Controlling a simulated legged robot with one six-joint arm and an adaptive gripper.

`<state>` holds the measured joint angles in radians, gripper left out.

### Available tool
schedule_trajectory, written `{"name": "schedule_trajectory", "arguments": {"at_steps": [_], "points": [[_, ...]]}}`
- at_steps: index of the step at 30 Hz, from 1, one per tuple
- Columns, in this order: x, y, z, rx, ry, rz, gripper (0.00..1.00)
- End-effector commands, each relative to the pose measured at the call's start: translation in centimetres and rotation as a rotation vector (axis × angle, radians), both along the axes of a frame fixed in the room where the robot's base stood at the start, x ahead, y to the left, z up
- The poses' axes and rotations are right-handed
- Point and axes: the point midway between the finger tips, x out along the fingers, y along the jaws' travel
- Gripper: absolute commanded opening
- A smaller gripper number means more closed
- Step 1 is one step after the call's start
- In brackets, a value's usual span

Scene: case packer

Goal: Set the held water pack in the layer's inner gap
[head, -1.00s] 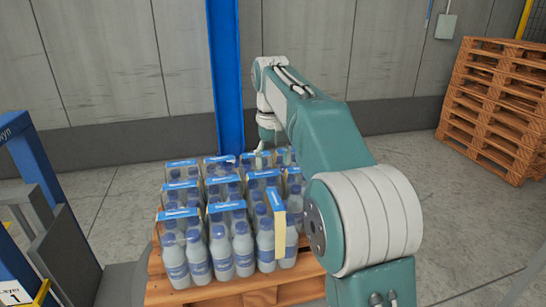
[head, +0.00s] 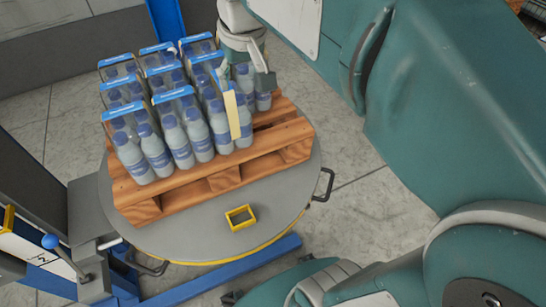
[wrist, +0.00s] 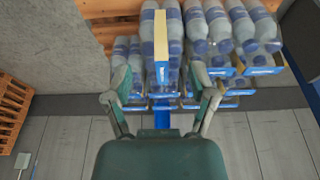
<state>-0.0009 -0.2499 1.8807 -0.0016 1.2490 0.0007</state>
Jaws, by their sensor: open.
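Clear-wrapped packs of blue-capped water bottles (head: 150,150) stand upright in rows on a wooden pallet (head: 190,190). One pack at the right end carries an upright cream-yellow strip (head: 232,115); the strip also shows in the wrist view (wrist: 161,48). My gripper (head: 246,80) is over the right side of the layer, among the packs. In the wrist view its two fingers (wrist: 165,98) are spread, with bottles beyond and between them. No pack is lifted. The gripper and arm hide part of the layer's far right, so I cannot tell how the inner gap is filled.
The pallet rests on a round grey turntable (head: 270,210) with a small yellow frame (head: 240,217) on it. A blue post (head: 166,18) stands behind. A blue-and-grey stand (head: 95,240) is at the left. Stacked pallets (wrist: 14,110) show in the wrist view.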

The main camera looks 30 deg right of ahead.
Motion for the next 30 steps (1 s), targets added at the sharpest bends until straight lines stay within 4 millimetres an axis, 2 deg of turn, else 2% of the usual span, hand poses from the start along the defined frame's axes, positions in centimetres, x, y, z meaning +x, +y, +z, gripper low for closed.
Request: {"name": "schedule_trajectory", "arguments": {"at_steps": [1, 6, 12, 18, 30], "points": [[-1.8, 0.0, -0.6, 0.000, -0.027, 0.000, 0.73], [-6.9, 0.0, -3.8, 0.001, -0.117, 0.001, 0.73], [-11.3, 0.0, -8.0, 0.001, -0.203, 0.000, 0.73], [-12.7, 0.0, -9.6, 0.001, -0.232, 0.000, 0.73], [-12.6, 0.0, -9.6, 0.001, -0.230, 0.000, 0.73]]}}
